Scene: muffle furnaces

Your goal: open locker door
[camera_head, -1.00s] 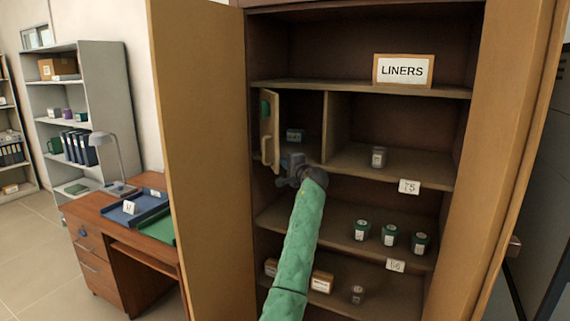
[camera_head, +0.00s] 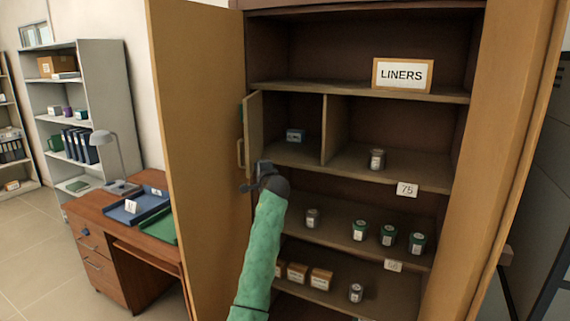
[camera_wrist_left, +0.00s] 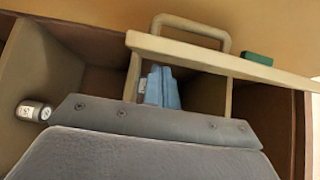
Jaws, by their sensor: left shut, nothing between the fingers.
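The small locker door (camera_head: 253,135) is hinged at the left of a compartment in the tall cabinet. It stands open, swung out to the left, with its pale handle (camera_head: 240,153) on the outer face. My left gripper (camera_head: 262,168) is shut and empty, just below and right of the handle, by the door's lower edge. In the left wrist view its blue fingers (camera_wrist_left: 166,90) are together, apart from the handle (camera_wrist_left: 190,28), near the door's edge (camera_wrist_left: 215,62). A small labelled box (camera_head: 295,135) sits inside the compartment. My right gripper is out of view.
The large cabinet door (camera_head: 200,150) stands open at left. Shelves hold jars (camera_head: 376,159) and small boxes (camera_head: 320,278). A LINERS sign (camera_head: 402,75) stands on the upper shelf. A desk (camera_head: 105,235) with trays and a lamp is further left.

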